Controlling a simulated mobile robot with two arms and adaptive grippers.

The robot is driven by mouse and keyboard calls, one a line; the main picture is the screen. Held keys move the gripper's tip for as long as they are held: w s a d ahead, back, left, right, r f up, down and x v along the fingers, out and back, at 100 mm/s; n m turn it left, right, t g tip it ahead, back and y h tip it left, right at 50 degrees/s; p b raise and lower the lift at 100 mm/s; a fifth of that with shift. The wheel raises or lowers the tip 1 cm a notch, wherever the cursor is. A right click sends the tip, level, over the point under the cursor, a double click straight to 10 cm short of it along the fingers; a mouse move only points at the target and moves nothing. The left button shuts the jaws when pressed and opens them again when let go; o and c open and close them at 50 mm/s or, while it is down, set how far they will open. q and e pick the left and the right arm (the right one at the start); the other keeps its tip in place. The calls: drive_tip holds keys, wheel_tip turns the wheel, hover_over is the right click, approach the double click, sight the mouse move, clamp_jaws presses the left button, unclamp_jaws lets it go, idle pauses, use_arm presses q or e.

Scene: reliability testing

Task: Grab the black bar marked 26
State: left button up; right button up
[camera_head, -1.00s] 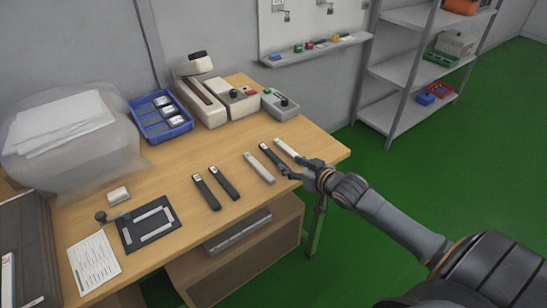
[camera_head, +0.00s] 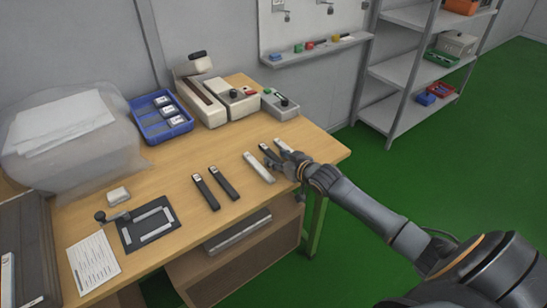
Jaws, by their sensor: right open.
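Several flat bars lie on the wooden table: a pair of black bars (camera_head: 206,193) (camera_head: 224,184) in the middle, a silver bar (camera_head: 258,167) to their right, another black bar (camera_head: 265,149) and a pale bar (camera_head: 282,144) further right. The numbers on them are too small to read, so I cannot tell which is 26. My right gripper (camera_head: 273,156) is open at the third black bar, its fingers covering most of that bar and part of the pale one. I cannot tell whether it touches them. My left gripper is not in view.
A blue tray (camera_head: 137,126) and grey-white devices (camera_head: 237,107) stand at the table's back. A black plate with a frame shape (camera_head: 130,240) and a paper sheet (camera_head: 92,274) lie at the front left. Bare tabletop surrounds the black pair. A metal shelf (camera_head: 408,73) stands behind right.

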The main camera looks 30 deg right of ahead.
clamp_jaws()
drive_tip(key=shift+r, duration=0.1)
